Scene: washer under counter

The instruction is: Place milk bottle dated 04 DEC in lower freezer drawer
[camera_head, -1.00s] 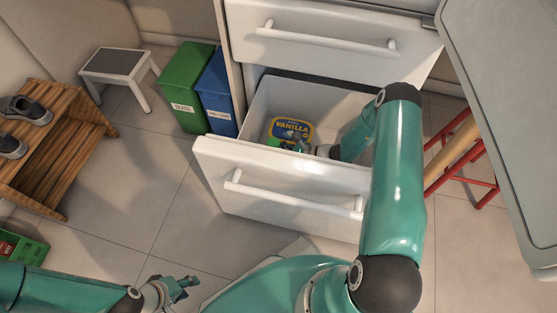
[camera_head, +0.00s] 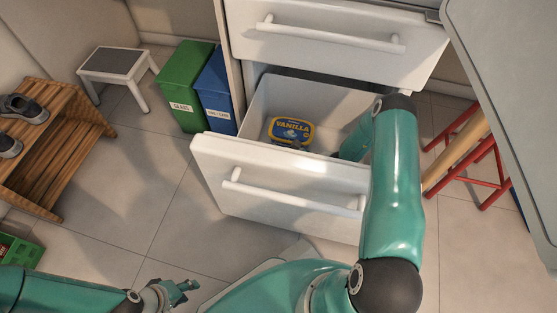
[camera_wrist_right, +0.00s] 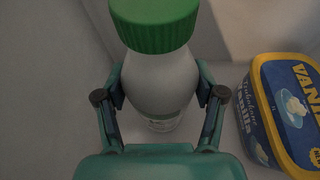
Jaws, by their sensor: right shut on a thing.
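A white milk bottle (camera_wrist_right: 163,75) with a green cap (camera_wrist_right: 153,25) stands between the fingers of my right gripper (camera_wrist_right: 162,97) in the right wrist view. The gripper is shut on its body, inside the open lower freezer drawer (camera_head: 275,180). The bottle's date is not readable. In the head view the drawer front and my right arm hide the bottle and most of this gripper. My left gripper (camera_head: 182,289) is low in the head view, away from the drawer; its finger gap is too small to judge.
A yellow and blue vanilla tub (camera_head: 291,132) lies in the drawer, right of the bottle in the wrist view (camera_wrist_right: 285,115). Green (camera_head: 186,85) and blue (camera_head: 216,95) bins stand left; a red-legged stool (camera_head: 470,160) stands right.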

